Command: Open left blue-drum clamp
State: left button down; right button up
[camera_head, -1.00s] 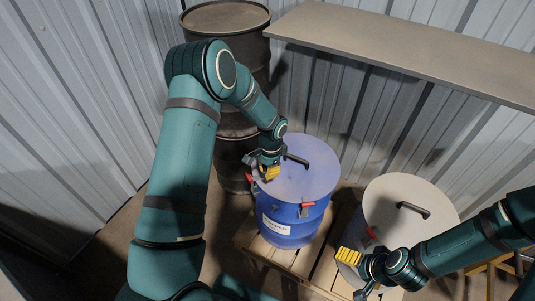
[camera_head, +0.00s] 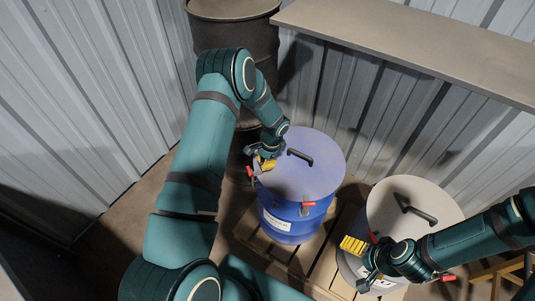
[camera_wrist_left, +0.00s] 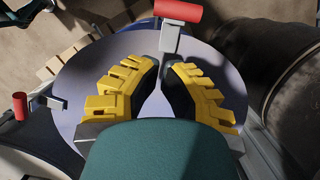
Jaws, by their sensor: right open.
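The blue drum (camera_head: 292,226) stands upright with its pale lid (camera_head: 318,178) on. Its left clamp has a red handle (camera_head: 249,172) at the lid's left rim, also seen at the top of the left wrist view (camera_wrist_left: 178,10) with a grey latch (camera_wrist_left: 170,40). My left gripper (camera_head: 266,164) is over the lid beside this clamp; its yellow fingers (camera_wrist_left: 160,62) point at the latch with tips close together, and contact is unclear. A second red clamp (camera_head: 308,204) is on the drum's front. My right gripper (camera_head: 353,245) is open beside the white-lidded drum.
The white-lidded drum (camera_head: 386,205) stands at the right, with red clamps and a black handle. A dark drum (camera_head: 232,10) is behind my left arm. A wooden pallet (camera_head: 335,240) lies below. A grey shelf (camera_head: 420,50) runs along the corrugated wall.

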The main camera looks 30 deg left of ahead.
aim_at(253, 173)
pick_arm(q)
jog(key=shift+s+a+f, duration=0.9)
jog(key=shift+s+a, duration=0.1)
jog(key=shift+s, duration=0.15)
jog(key=shift+a, duration=0.1)
jog(key=shift+s+a+t+h, duration=0.25)
jog(key=shift+s+t+h, duration=0.05)
jog(key=shift+s, duration=0.05)
pick_arm(e)
jog(key=shift+d, duration=0.1)
pick_arm(q)
jog(key=shift+s+a, duration=0.15)
jog(key=shift+s, duration=0.05)
pick_arm(e)
jog(key=shift+d, duration=0.1)
